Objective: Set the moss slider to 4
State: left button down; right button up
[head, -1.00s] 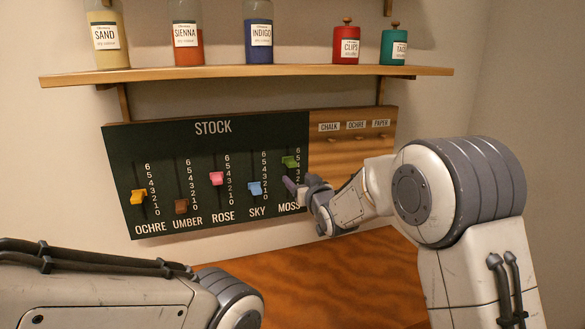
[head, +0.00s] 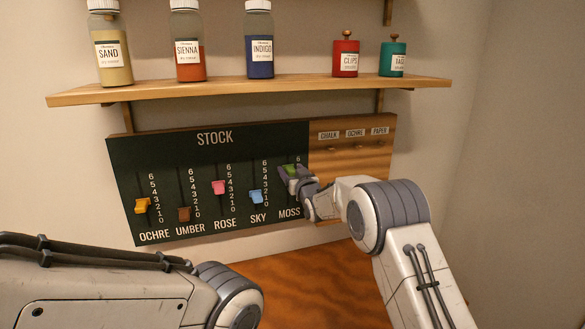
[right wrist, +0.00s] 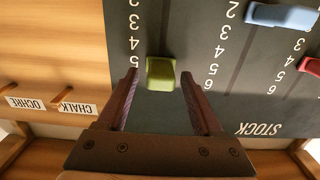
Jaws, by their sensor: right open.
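The green moss slider knob (head: 290,168) sits in the upper part of its slot on the dark STOCK board (head: 215,160). In the right wrist view, which is upside down, the knob (right wrist: 161,73) appears close to the 5 mark. My right gripper (head: 294,178) is at the knob in the head view and partly covers the moss scale. In the right wrist view the open fingers (right wrist: 159,78) stand on either side of the knob, with a visible gap on both sides. My left gripper is out of view; only its arm shows.
Ochre (head: 142,205), umber (head: 184,214), rose (head: 218,187) and sky (head: 255,196) sliders stand left of moss. A shelf (head: 250,88) with jars is above the board. A wooden panel with labelled pegs (head: 355,147) is at the right.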

jog(key=shift+w, duration=0.1)
grip_shut()
dwell(1.4)
